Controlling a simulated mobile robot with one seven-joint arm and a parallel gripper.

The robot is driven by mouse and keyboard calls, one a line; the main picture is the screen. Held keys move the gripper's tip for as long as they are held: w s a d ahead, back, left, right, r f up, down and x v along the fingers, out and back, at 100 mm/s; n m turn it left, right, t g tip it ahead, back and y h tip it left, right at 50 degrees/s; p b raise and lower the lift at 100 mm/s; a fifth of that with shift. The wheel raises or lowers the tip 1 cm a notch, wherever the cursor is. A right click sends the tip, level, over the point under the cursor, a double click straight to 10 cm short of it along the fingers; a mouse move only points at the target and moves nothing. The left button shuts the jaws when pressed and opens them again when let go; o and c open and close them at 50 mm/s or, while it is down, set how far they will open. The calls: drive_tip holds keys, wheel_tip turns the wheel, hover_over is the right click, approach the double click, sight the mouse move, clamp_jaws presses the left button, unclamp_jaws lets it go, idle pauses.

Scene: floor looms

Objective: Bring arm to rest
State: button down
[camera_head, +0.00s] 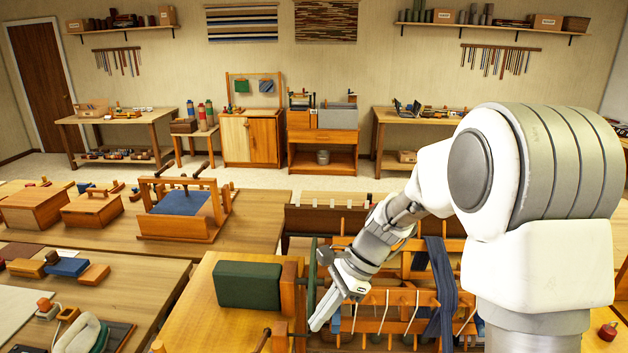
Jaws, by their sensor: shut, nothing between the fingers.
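My white and grey arm (535,165) fills the right side of the head view and reaches down and to the left. My gripper (318,322) is at its end, pointing down and left, in front of a wooden loom frame (398,300). Its fingers are together and nothing shows between them. The gripper is just right of a wooden table with a dark green block (248,285) on it. I cannot tell whether the fingertips touch the frame.
Blue cloth (440,285) hangs on the frame. A small loom (184,208) and wooden boxes (92,209) stand on the left table. Another table (150,290) at lower left holds blocks. Pale open floor (262,178) lies before the back benches.

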drive_tip(key=s+d+r+n+t+h+b, duration=0.1)
drive_tip(key=s+d+r+n+t+h, duration=0.2)
drive_tip(key=s+d+r+n, duration=0.3)
drive_tip(key=s+d+r+n+t+h+b, duration=0.1)
drive_tip(key=s+d+r+n+t+h, duration=0.2)
drive_tip(key=s, duration=0.9)
drive_tip(key=d+r+n+t, duration=0.1)
drive_tip(key=d+r+n, duration=0.2)
drive_tip(key=d+n, duration=0.1)
drive_tip(key=shift+n+t, duration=0.3)
drive_tip(key=shift+n, duration=0.3)
